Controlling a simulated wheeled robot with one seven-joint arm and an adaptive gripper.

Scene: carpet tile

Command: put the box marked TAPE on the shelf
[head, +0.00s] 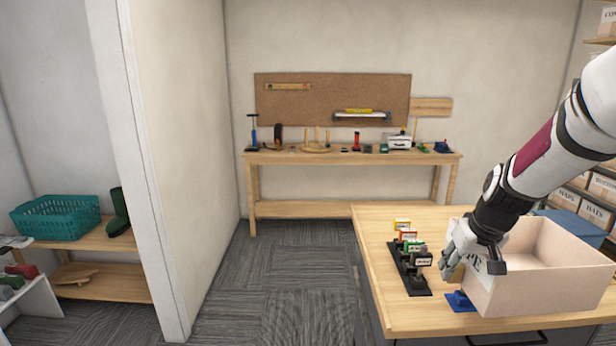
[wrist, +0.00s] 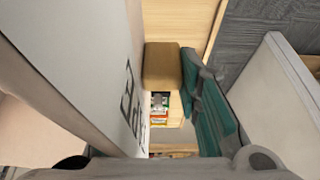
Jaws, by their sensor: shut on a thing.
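A large, pale, open-topped box (head: 555,280) is at the right of the wooden table. It appears to rest on it. Dark lettering on its wall is partly hidden in the head view; in the wrist view the wall (wrist: 75,55) fills the left side, and its sideways letters seem to include P and E. My gripper (head: 458,262) is shut on this box's near-left wall. A tan finger pad (wrist: 162,66) shows beside the wall; the other finger is hidden. Shelving (head: 605,41) with labelled boxes stands at the right edge, mostly behind my arm.
A black rack (head: 417,286) with several small coloured boxes stands left of the gripper. A blue piece (head: 460,301) lies close to the box's left corner. A workbench (head: 350,158) with tools is at the back. A wall end (head: 160,170) stands left. Carpet between is clear.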

